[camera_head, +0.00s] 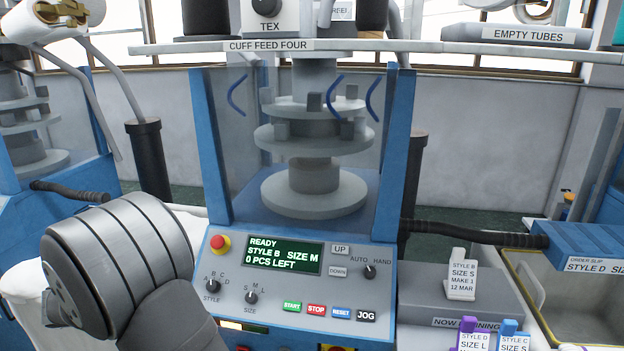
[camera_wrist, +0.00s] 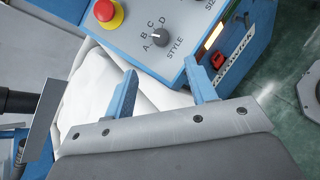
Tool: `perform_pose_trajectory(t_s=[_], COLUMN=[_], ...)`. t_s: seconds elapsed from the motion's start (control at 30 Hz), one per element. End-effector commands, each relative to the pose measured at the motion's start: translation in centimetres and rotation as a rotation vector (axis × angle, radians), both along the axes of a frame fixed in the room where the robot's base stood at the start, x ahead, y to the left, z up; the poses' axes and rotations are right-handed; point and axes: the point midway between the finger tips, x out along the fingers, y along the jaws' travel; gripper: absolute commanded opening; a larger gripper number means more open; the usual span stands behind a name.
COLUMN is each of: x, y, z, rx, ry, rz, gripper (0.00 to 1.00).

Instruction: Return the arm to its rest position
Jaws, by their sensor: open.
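My gripper (camera_wrist: 162,92) shows in the wrist view with its two blue fingers apart and nothing between them. Behind the fingers are white cloth or bag-like material (camera_wrist: 95,85) and the lower edge of a machine's control panel (camera_wrist: 185,15). In the head view, my arm (camera_head: 120,260) reaches in at the lower left, in front of the panel's left side. The gripper itself is hidden from the head view. The panel display (camera_head: 284,255) reads READY, STYLE B, SIZE M, 0 PCS LEFT.
The knitting machine (camera_head: 300,150) stands in the centre. A red emergency button (camera_head: 220,243) is on its panel, close to my arm. A blue machine (camera_head: 45,250) is at left.

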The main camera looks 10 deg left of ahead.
Motion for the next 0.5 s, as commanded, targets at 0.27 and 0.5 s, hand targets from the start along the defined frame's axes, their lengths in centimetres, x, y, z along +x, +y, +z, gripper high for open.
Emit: perform_pose_trajectory(t_s=[0.27,0.5], x=[4.6,8.1], y=[-2.2,-3.8], z=[-2.8,-5.0], rx=[-0.004,-0.002], ry=[0.002,0.001], rz=[-0.003,-0.002], gripper=[0.52,0.52])
